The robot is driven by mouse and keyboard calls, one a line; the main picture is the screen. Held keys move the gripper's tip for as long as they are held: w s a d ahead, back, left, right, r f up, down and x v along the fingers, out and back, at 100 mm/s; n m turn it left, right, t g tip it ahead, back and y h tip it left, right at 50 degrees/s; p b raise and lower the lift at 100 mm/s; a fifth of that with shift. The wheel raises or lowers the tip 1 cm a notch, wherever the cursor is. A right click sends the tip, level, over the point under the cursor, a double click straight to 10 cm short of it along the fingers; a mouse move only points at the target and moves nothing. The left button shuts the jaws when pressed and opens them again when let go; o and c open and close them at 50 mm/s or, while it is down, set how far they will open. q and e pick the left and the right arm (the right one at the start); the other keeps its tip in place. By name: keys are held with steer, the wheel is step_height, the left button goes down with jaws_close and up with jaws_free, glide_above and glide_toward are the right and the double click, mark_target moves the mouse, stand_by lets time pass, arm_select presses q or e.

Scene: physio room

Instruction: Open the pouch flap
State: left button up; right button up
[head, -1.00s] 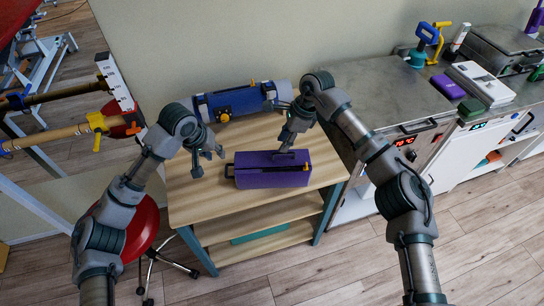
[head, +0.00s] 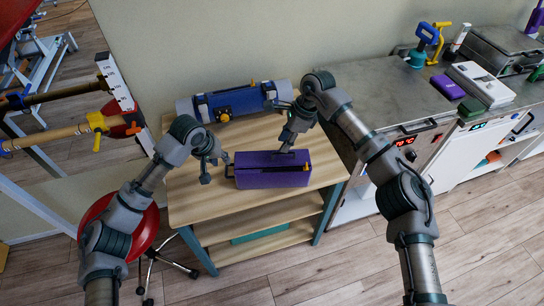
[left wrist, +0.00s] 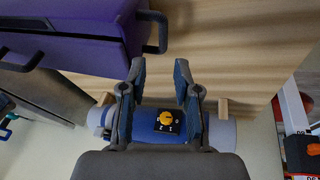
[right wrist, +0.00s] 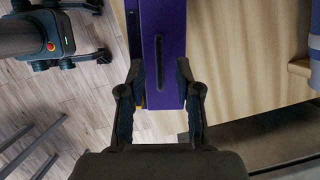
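The purple pouch (head: 272,178) is a long box shape on the wooden table, with a dark strip along its top and a small yellow tab (head: 307,167) near its right end. My left gripper (head: 214,169) is open and empty, just left of the pouch's left end. The left wrist view shows the pouch (left wrist: 75,35) with a dark handle (left wrist: 162,32) on its end, beyond the open fingers. My right gripper (head: 285,146) is open over the pouch's top. In the right wrist view the pouch (right wrist: 172,30) shows between the spread fingers; I cannot tell if they touch it.
A blue and grey roll (head: 228,101) with a yellow knob lies behind the pouch on the table (head: 195,205). A metal counter (head: 390,95) stands to the right. A red stool (head: 140,235) stands left. The table's front left is clear.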

arm_select(q)
steer(key=shift+d+f, duration=0.55)
steer(key=shift+f, duration=0.35)
arm_select(e)
steer(key=shift+d, duration=0.55)
arm_select(q)
steer(key=shift+a+f, duration=0.2)
steer(key=shift+f, duration=0.4)
steer(key=shift+a+f, duration=0.2)
steer(key=shift+f, duration=0.4)
arm_select(e)
steer(key=shift+a, duration=0.4)
arm_select(q)
steer(key=shift+d+f, duration=0.25)
steer(key=shift+f, duration=0.75)
arm_select(e)
steer(key=shift+d, duration=0.3)
arm_select(q)
steer(key=shift+a, duration=0.15)
arm_select(e)
steer(key=shift+a, duration=0.2)
arm_select(q)
jaws_close()
arm_select(e)
steer(key=shift+d+f, duration=0.1)
steer(key=shift+f, duration=0.05)
arm_select(q)
steer(key=shift+s+f, duration=0.1)
arm_select(e)
steer(key=shift+f, duration=2.25)
